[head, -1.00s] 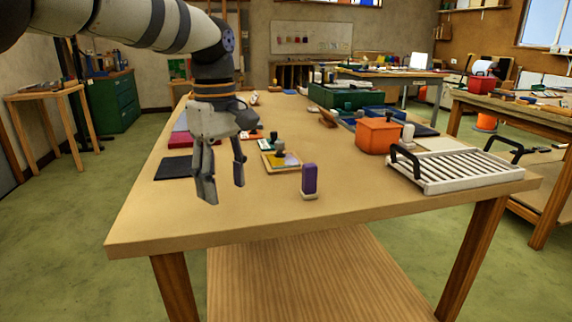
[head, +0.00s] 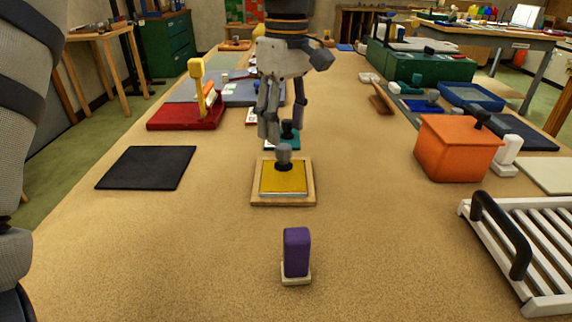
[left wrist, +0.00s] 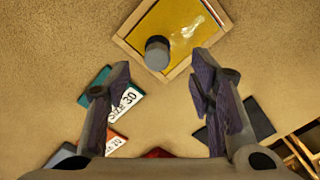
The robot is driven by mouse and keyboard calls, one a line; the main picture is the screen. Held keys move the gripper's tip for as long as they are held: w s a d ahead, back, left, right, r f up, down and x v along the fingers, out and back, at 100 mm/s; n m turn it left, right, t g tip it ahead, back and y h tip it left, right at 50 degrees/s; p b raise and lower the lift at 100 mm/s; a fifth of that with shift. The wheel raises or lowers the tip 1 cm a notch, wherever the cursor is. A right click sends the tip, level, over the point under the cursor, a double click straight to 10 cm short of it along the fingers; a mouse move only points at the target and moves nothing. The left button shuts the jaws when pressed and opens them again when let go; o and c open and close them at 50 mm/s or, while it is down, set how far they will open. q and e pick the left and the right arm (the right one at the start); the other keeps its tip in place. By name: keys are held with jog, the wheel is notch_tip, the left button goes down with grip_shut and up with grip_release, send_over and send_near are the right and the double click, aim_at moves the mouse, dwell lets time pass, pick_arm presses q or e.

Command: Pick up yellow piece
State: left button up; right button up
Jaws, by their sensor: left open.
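The yellow piece (head: 270,180) is a flat square in a light wooden frame (head: 256,199) on the table, with a grey knob (head: 284,155) rising from it. It also shows at the top of the left wrist view (left wrist: 185,28), partly cut off, with the knob (left wrist: 157,52) near its lower corner. My left gripper (head: 283,122) is open and empty, pointing down above the table, just beyond the frame in the head view. In the left wrist view its fingers (left wrist: 160,78) are spread, with the knob just past the gap between the tips. My right gripper is out of view.
A purple block (head: 297,250) stands in front of the frame. A teal card (left wrist: 97,84) lies near the left finger. A black mat (head: 147,167) is at left, an orange box (head: 455,150) and white rack (head: 545,250) at right. Bare table surrounds the frame's front and sides.

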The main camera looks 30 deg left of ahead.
aim_at(284, 146)
pick_arm(q)
notch_tip(284, 146, down, 6)
jog(key=shift+f, duration=0.25)
grip_shut()
